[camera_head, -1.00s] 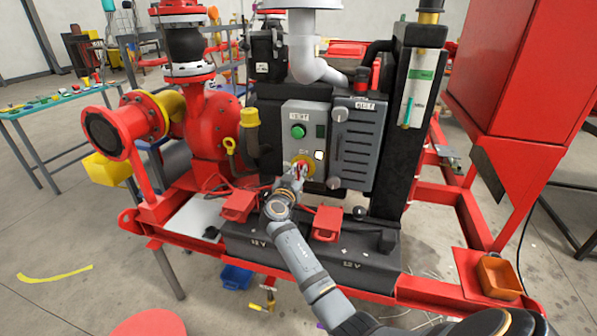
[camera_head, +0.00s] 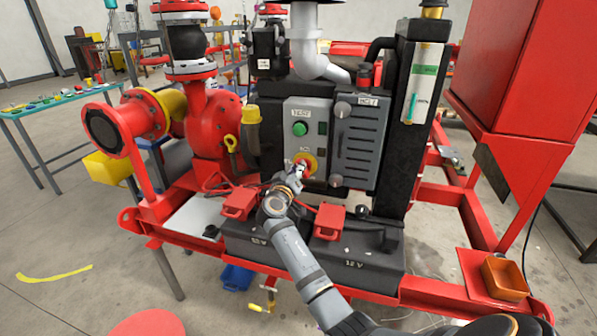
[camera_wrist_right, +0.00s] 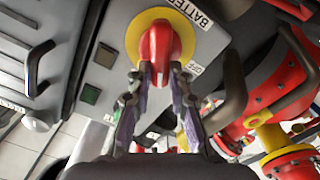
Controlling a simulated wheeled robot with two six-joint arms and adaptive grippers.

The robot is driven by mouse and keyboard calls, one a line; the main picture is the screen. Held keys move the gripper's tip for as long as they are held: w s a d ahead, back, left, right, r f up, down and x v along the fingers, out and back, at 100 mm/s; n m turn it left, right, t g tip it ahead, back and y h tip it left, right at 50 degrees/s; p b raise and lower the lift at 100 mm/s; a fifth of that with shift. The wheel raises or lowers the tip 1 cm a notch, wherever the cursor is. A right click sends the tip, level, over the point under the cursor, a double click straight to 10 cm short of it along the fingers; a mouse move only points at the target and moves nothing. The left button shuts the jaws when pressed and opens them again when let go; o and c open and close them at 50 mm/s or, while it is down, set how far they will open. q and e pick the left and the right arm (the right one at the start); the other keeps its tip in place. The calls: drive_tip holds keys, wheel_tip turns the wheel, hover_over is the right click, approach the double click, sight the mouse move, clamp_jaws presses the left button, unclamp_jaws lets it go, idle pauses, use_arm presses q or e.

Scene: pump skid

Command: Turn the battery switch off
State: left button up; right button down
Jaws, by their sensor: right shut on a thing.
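The battery switch has a red handle on a round yellow plate (camera_head: 307,158), low on the grey control panel (camera_head: 303,113). In the right wrist view the red handle (camera_wrist_right: 160,50) stands out from the yellow plate (camera_wrist_right: 135,38), with a label reading BATTERY and a smaller label reading OFF beside it. My right gripper (camera_wrist_right: 158,70) is shut on the red handle, with its fingertips on either side of it. In the head view my right gripper (camera_head: 297,170) covers part of the switch. My left gripper is not in either view.
A green button (camera_head: 300,129) sits above the switch. A grey ribbed box (camera_head: 360,143) with knobs stands at its right. Red battery clamps (camera_head: 239,202) and black 12 V batteries (camera_head: 345,258) lie below. Red pump piping (camera_head: 207,125) is at the left.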

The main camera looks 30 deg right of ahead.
drive_tip(key=n, duration=0.3)
drive_tip(key=f+n+p, duration=0.1)
drive_tip(key=n, duration=0.3)
drive_tip(key=n+p, duration=0.1)
drive_tip(key=n, duration=0.3)
drive_tip(key=shift+w+a+f, duration=0.2)
drive_tip(key=shift+w+a, duration=0.1)
drive_tip(key=shift+w, duration=0.05)
drive_tip(key=shift+n, duration=0.5)
drive_tip(key=c, duration=1.2)
unclamp_jaws()
drive_tip(key=shift+f, duration=0.1)
